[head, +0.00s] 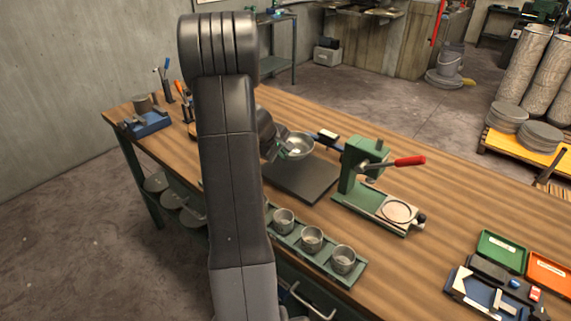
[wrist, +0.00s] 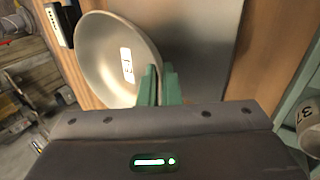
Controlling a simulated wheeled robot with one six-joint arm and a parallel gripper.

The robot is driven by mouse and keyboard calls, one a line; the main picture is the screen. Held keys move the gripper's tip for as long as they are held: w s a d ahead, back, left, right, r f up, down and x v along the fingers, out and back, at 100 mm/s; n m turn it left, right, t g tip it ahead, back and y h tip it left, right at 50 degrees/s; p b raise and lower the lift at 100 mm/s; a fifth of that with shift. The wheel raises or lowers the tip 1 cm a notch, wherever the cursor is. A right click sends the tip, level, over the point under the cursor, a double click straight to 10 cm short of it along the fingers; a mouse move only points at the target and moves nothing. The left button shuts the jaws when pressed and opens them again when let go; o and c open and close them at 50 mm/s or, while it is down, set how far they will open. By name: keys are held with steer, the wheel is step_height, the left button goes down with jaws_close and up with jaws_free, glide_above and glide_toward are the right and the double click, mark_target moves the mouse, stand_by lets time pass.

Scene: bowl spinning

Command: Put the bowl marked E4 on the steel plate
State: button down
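The steel bowl (head: 299,145) is at the far edge of the steel plate in the head view. The wrist view shows its inside (wrist: 108,55) with a white label whose marking I cannot read surely. My gripper (wrist: 160,84) has its green fingers close together at the bowl's rim, one inside and one outside, shut on it. In the head view my gripper (head: 284,152) is partly hidden by my arm. The dark flat steel plate (head: 302,182) is bare and lies on the bench; it also shows in the wrist view (wrist: 195,40). I cannot tell the bowl's height.
A green press (head: 358,165) with a red handle stands right of the plate. Several small metal cups, one at the right (head: 343,260), sit in a green rack in front. A dark block with a white top (head: 327,137) lies behind the plate.

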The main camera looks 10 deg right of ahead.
steer(key=shift+f, duration=1.95)
steer(key=shift+f+b, duration=0.15)
steer(key=shift+b, duration=0.2)
steer(key=c, duration=1.6)
jaws_free()
steer(key=shift+s+a+r, duration=0.1)
steer(key=shift+a+r, duration=0.1)
steer(key=shift+r, duration=0.35)
steer(key=v, duration=1.1)
steer(key=shift+s, duration=0.1)
steer(key=shift+f, duration=0.1)
